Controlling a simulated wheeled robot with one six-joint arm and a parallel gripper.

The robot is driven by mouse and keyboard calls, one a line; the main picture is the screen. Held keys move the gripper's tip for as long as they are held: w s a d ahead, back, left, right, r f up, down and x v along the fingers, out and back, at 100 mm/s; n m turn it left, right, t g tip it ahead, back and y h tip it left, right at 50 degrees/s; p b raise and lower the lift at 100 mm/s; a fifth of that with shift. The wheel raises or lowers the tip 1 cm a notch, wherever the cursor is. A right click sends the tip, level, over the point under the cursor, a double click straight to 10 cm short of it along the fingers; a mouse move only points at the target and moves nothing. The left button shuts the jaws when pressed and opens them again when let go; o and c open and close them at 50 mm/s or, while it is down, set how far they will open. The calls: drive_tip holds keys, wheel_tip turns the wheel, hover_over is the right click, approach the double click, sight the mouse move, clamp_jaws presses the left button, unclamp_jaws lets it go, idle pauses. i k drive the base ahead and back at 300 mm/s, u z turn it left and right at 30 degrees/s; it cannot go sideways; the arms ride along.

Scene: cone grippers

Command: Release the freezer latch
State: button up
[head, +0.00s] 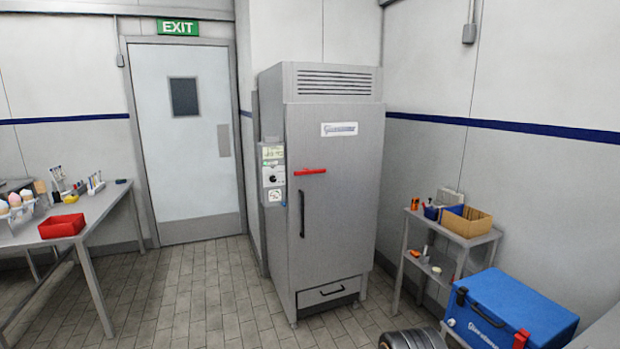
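The freezer (345,215) is a tall grey upright cabinet in the middle of the head view, with its door closed. A red latch bar (310,172) lies nearly level across the left edge of the door. A dark vertical handle (302,213) is below it on the door. A control panel (272,175) with a dial and labels is on the freezer's left side. My gripper is not in view, and nothing touches the latch.
A table (95,215) with a red bin (62,226) stands at the left. At the right are a small shelf (480,240), a blue cooler box (510,312) and a black wheel (412,339) on the floor. The tiled floor (215,300) left of the freezer is clear.

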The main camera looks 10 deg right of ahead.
sight(305, 172)
drive_tip(key=u, duration=0.55)
drive_tip(key=i, duration=2.75)
drive_tip(key=z, duration=0.4)
